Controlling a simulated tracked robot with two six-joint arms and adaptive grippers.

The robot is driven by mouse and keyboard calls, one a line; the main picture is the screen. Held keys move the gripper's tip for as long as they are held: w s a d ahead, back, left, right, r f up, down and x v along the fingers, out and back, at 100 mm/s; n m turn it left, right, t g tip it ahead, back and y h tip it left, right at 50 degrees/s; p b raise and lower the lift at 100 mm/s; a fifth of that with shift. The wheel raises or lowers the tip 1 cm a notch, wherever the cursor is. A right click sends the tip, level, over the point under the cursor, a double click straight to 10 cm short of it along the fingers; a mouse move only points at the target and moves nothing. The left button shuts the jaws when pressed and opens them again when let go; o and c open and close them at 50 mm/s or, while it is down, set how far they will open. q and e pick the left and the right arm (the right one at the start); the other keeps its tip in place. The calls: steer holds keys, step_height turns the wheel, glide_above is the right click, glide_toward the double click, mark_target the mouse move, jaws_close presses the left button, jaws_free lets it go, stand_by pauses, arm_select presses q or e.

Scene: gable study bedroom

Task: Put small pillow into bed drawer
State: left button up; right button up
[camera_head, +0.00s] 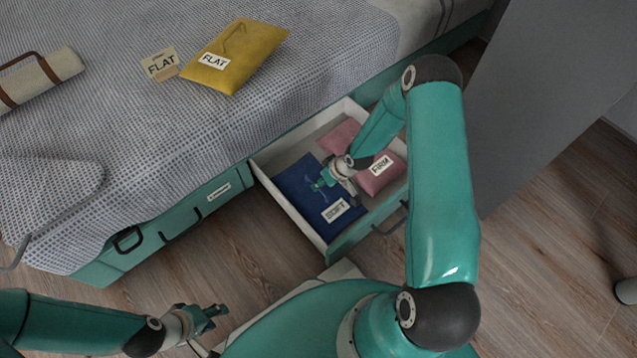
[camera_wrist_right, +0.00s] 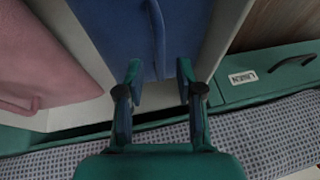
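A small yellow pillow (camera_head: 236,57) labelled FLAT lies on the bed, with a strap on top. The open bed drawer (camera_head: 295,215) holds a blue pillow (camera_head: 300,188) labelled SOFT on the left and a pink pillow (camera_head: 380,179) labelled FIRM on the right. My right gripper (camera_head: 322,182) is above the blue pillow. In the right wrist view its fingers (camera_wrist_right: 160,82) are apart with nothing between them, and the blue pillow (camera_wrist_right: 115,30) with its strap lies beyond. My left gripper (camera_head: 212,316) is open and empty over the floor, away from the drawer.
A FLAT card (camera_head: 160,64) lies left of the yellow pillow on the bed (camera_head: 130,130). A cream roll with brown straps (camera_head: 40,76) is at the far left. A closed drawer (camera_head: 170,227) adjoins the open one. A grey panel (camera_head: 550,90) stands at right.

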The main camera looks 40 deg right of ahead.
steer(key=p+v, duration=0.4)
steer(key=v, duration=0.5)
steer(key=s+a+m+g, duration=0.1)
steer(key=s+a+g, duration=0.1)
steer(key=s+a, duration=0.4)
steer(key=s+a+r+m+g+y, duration=0.1)
steer(key=s+a, duration=0.6)
steer(key=a, duration=0.7)
steer(key=shift+s+a+r+g+y, duration=0.15)
steer(key=shift+s+a+g+y, duration=0.15)
steer(key=shift+a+g, duration=0.1)
step_height(320, 180, up, 35)
steer(key=p, duration=3.4)
steer(key=shift+p, duration=0.3)
steer(key=shift+w+f, duration=0.1)
steer(key=shift+f, duration=0.15)
